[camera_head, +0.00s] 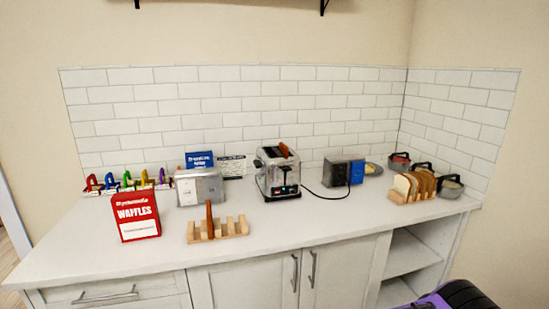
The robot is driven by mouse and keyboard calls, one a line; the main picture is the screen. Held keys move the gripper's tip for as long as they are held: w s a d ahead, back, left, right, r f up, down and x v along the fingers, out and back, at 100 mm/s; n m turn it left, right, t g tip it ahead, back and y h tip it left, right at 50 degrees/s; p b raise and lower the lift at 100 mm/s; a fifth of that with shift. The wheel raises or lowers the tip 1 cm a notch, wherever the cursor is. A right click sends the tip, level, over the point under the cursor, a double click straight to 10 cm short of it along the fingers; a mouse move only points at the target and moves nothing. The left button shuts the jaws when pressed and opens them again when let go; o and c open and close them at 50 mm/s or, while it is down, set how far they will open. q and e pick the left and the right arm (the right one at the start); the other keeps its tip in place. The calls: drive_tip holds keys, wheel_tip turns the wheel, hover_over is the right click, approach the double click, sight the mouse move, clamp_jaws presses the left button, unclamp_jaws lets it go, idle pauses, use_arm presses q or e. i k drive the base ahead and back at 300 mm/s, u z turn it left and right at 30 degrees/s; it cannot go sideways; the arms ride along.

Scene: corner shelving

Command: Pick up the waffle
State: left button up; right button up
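A thin brown slice (210,220), seen nearly edge-on, stands upright in a light wooden slotted rack (233,229) near the counter's front; it may be a waffle, but its face is hidden. Another brown piece (285,150) sticks out of the top of the silver and black toaster (275,183); I cannot tell what it is. A red box labelled WAFFLES (136,222) stands left of the rack. Neither of my grippers shows. Part of my own purple and black body or arm is at the bottom right.
A second wooden rack (399,196) holds several bread slices (418,184) at the right, beside grey pans (449,189). A silver appliance (199,187) and coloured clips (126,182) stand behind the red box. The white counter (325,220) is clear at front centre.

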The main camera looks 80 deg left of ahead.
sight(284, 149)
drive_tip(key=u, duration=1.8)
